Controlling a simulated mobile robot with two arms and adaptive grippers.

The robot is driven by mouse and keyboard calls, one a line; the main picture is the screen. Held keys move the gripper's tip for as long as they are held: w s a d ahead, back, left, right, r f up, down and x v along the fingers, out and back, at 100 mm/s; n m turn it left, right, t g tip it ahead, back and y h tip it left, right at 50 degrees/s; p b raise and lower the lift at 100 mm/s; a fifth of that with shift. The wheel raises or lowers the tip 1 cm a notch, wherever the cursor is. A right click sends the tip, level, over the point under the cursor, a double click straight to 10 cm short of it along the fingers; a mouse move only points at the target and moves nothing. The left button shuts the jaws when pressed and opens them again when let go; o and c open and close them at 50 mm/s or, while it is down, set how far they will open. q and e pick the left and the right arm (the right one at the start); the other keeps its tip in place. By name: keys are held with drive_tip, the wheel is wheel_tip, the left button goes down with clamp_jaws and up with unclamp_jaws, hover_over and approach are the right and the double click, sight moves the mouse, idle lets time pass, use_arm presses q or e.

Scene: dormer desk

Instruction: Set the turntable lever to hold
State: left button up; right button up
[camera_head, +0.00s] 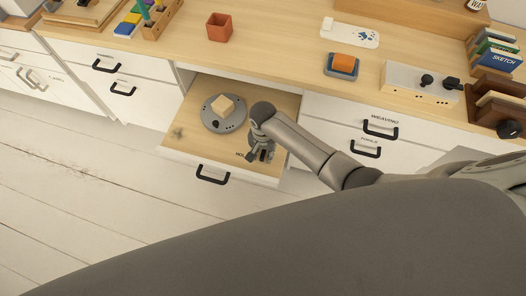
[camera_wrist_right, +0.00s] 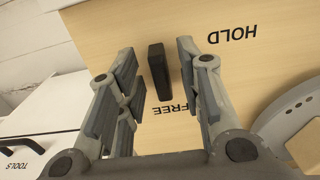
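The turntable (camera_head: 211,123) is a round grey disc in the open drawer, with a light wooden block (camera_head: 223,105) on it. Part of it shows at the right edge of the right wrist view (camera_wrist_right: 283,120). The lever (camera_wrist_right: 159,68) is a small black bar standing by the printed word FREE (camera_wrist_right: 174,108); the word HOLD (camera_wrist_right: 232,34) is printed farther to the right. My right gripper (camera_head: 257,155) is over the drawer's right front part. In the right wrist view its open fingers (camera_wrist_right: 157,80) stand either side of the lever, with gaps visible. My left gripper is not in view.
The open drawer's front (camera_head: 240,175) has a black handle (camera_head: 212,175). On the desk above are a terracotta pot (camera_head: 219,27), an orange block on a grey-blue holder (camera_head: 342,66), a white control box (camera_head: 407,87) and books. Closed drawers flank the open one.

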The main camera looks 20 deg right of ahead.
clamp_jaws()
idle(0.4)
drive_tip(key=shift+a+r+n+p, duration=0.1)
drive_tip(key=shift+r+n+p, duration=0.1)
drive_tip(key=shift+n+p, duration=1.05)
drive_tip(key=n+p, duration=0.2)
drive_tip(key=n, duration=0.2)
drive_tip(key=shift+a+n, duration=0.15)
drive_tip(key=shift+n, duration=0.1)
drive_tip(key=n+p, duration=0.2)
drive_tip(key=n, duration=0.3)
drive_tip(key=shift+a+f, duration=0.15)
drive_tip(key=n+p, duration=0.1)
drive_tip(key=n, duration=0.4)
drive_tip(key=shift+a+n, duration=0.15)
drive_tip(key=shift+n, duration=0.25)
